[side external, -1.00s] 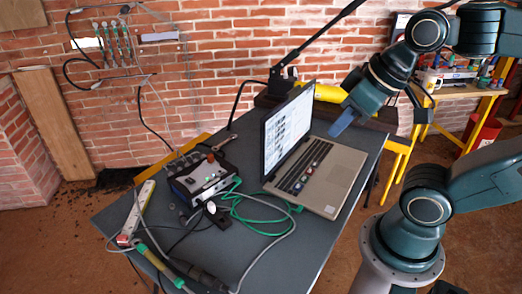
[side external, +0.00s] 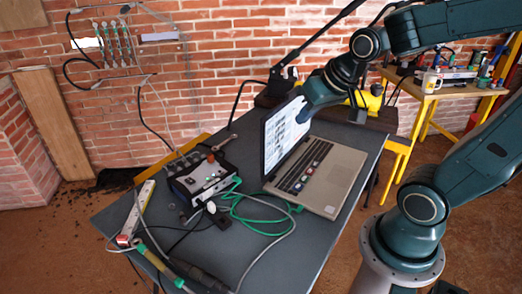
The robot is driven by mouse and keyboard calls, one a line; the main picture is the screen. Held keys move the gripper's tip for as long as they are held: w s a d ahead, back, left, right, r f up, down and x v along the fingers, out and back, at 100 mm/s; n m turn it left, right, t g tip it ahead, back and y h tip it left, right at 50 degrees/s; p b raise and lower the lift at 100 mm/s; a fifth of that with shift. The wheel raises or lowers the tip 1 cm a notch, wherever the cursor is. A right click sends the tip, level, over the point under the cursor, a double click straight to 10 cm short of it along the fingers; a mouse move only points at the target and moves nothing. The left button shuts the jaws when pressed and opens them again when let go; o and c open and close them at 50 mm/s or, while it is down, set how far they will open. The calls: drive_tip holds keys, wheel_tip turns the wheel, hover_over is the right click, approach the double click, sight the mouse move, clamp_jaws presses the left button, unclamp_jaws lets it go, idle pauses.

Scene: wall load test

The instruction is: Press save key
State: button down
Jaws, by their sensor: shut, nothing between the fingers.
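An open laptop (side external: 335,185) stands on the dark table, its lit screen (side external: 287,130) facing right. Its dark keyboard (side external: 297,172) shows a few coloured spots, red and pale, along it. I cannot tell which key is the save key at this size. My gripper (side external: 303,119) is shut and empty. It hangs above the keyboard's far end, at the upper right edge of the screen, and appears apart from the keys. Its exact distance from the screen cannot be told.
A control box (side external: 201,183) with knobs stands left of the laptop. Green and grey cables (side external: 250,222) lie in front of it. A power strip (side external: 137,212) lies at the table's left. A dark jointed stand (side external: 283,78) rises behind the laptop. The front right of the table is clear.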

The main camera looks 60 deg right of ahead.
drive_tip(key=w+d+f+m, duration=0.3)
drive_tip(key=w+d+f, duration=0.1)
drive_tip(key=w+d, duration=0.15)
drive_tip(key=m+h, duration=0.5)
drive_tip(key=m, duration=0.5)
hover_over(317, 166)
wheel_tip(317, 166, down, 16)
drive_tip(key=shift+r+t, duration=0.15)
drive_tip(key=shift+t, duration=0.25)
drive_tip(key=shift+w, duration=0.1)
drive_tip(key=shift+f, duration=4.4)
